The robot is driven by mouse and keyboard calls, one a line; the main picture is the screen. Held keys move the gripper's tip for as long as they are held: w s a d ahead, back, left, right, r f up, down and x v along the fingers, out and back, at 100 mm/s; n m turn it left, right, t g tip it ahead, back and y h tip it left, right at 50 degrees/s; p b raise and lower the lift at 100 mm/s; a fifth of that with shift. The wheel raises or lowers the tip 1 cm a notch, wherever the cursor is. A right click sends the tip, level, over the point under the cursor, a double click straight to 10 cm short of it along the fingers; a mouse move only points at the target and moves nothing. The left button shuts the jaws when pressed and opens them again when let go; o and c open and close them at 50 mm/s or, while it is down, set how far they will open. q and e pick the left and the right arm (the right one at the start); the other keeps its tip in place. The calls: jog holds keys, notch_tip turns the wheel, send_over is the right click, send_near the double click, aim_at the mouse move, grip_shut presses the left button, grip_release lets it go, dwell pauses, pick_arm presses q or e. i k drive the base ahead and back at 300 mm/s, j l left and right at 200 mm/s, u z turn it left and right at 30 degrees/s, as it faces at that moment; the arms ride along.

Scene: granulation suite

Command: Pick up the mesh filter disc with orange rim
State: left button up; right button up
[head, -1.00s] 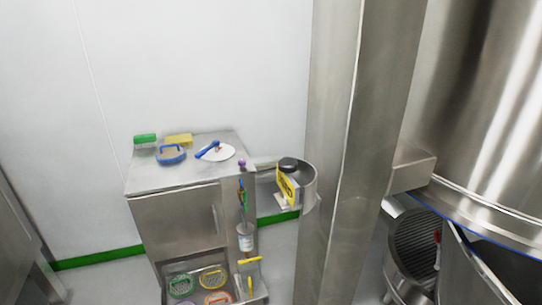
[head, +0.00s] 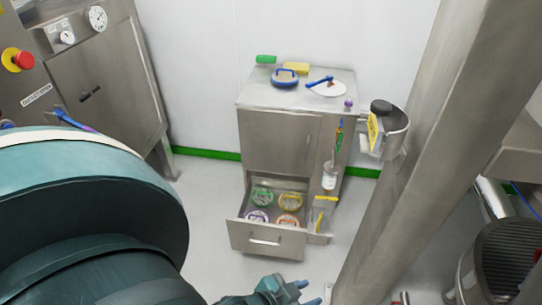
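The mesh filter disc with orange rim (head: 288,220) lies in the open lower drawer (head: 266,240) of the steel cabinet, at the front right of several discs. Beside it are a purple-rimmed disc (head: 257,215) on its left, a yellow-rimmed disc (head: 291,200) behind it and a green-rimmed disc (head: 262,196) diagonally behind. My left gripper (head: 305,292) is at the bottom edge of the head view, lower in the picture than the drawer and apart from it. Its fingertips look parted with nothing between them. My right gripper is not in view.
A steel column (head: 420,150) stands to the right. Grey floor (head: 205,205) is free left of the drawer.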

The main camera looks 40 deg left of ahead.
aim_at(287, 223)
jog(key=l+u, duration=0.1)
jog(key=u, duration=0.65)
jog(key=l+u, duration=0.15)
jog(key=u, duration=0.65)
jog(key=k+l, duration=0.05)
